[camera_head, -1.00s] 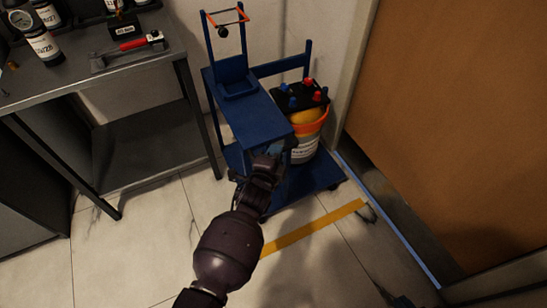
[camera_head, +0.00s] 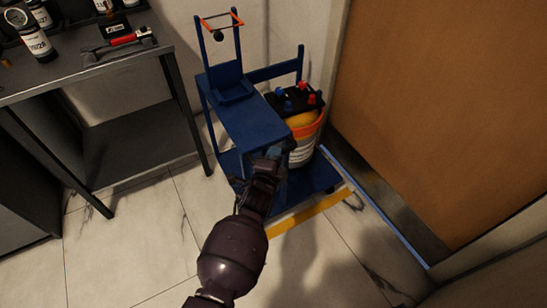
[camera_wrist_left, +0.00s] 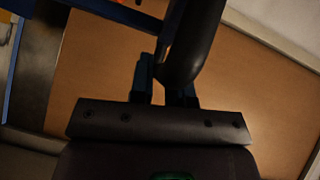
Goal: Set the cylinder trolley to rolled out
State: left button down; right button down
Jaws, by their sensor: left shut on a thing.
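The blue cylinder trolley (camera_head: 255,121) stands on the tiled floor between the workbench and the wooden door. It has a tall back post and a low base plate (camera_head: 318,176). The front edge of the base is at the yellow floor strip (camera_head: 318,212). My left gripper (camera_head: 272,154) is at the near end of the trolley's top, shut on its handle, and hides most of that grip. In the left wrist view a dark rounded bar (camera_wrist_left: 193,45) passes between the fingers. My right gripper is not in view.
The workbench (camera_head: 62,72) at left carries bottles and a red-handled tool (camera_head: 122,40). The wooden door (camera_head: 440,110) is at right. Floor in front of the strip is clear.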

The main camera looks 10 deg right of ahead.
pick_arm(q)
jog(key=c, duration=1.1)
grip_release()
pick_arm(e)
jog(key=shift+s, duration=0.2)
pick_arm(q)
jog(key=shift+s+a, duration=0.1)
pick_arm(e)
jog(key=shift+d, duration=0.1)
pick_arm(q)
jog(key=p+v, duration=0.3)
jog(key=v, duration=0.7)
jog(key=shift+s+p, duration=0.3)
jog(key=shift+p, duration=0.1)
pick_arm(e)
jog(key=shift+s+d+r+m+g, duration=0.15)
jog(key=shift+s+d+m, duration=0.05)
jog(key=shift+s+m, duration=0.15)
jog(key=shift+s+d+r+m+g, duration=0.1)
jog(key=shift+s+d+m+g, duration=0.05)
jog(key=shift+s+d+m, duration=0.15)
pick_arm(q)
jog(key=shift+a, duration=0.1)
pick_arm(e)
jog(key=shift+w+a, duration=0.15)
